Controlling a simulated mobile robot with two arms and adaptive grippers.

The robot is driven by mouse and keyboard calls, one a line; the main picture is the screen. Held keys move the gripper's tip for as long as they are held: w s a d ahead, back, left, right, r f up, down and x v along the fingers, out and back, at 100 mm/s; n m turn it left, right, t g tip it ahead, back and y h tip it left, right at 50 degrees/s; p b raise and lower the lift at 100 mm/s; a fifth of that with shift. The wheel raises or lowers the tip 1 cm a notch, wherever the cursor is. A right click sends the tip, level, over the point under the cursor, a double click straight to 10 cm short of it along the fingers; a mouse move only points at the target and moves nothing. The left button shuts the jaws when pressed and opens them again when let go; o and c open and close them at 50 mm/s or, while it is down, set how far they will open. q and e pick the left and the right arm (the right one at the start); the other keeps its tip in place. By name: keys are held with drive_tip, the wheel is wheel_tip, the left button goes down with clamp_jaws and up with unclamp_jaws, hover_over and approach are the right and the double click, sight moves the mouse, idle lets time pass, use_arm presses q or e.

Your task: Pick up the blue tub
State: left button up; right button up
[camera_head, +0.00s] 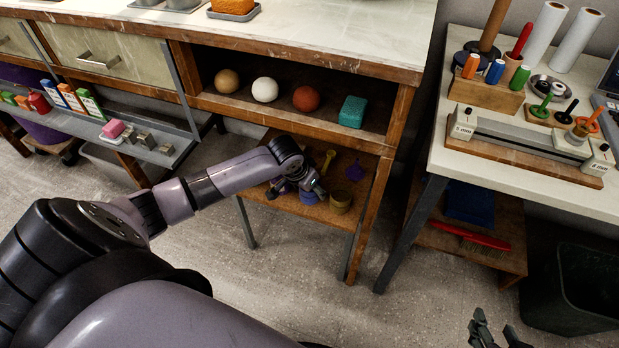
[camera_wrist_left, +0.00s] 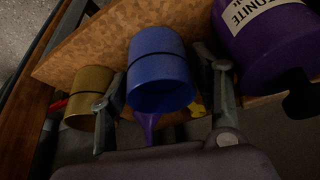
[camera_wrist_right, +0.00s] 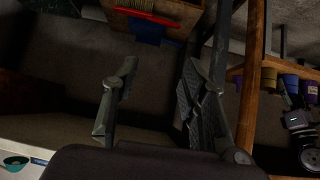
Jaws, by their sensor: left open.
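The blue tub (camera_wrist_left: 160,68) sits on the lower shelf, between the two fingers of my left gripper (camera_wrist_left: 163,95). The fingers are apart, one at each side of the tub; I cannot tell whether they touch it. In the head view, the blue tub (camera_head: 309,198) shows only in part below my left gripper (camera_head: 308,186). A mustard-yellow tub (camera_wrist_left: 90,92) stands on one side of it and a larger purple tub (camera_wrist_left: 262,35) with a white label on the other. My right gripper (camera_wrist_right: 158,100) is open and empty, away from the shelf; it also shows at the bottom right of the head view (camera_head: 493,332).
The wooden shelf (camera_head: 352,170) has a post (camera_head: 378,205) on its right and a compartment above with several balls (camera_head: 264,89) and a teal block (camera_head: 353,111). A side table (camera_head: 445,185) and dark bin (camera_head: 580,290) stand right.

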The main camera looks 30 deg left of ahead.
use_arm(q)
drive_tip(key=shift+w+f, duration=0.2)
drive_tip(key=shift+f, duration=0.2)
drive_tip(key=shift+c, duration=0.6)
drive_tip(key=c, duration=0.6)
drive_tip(key=shift+r, duration=0.1)
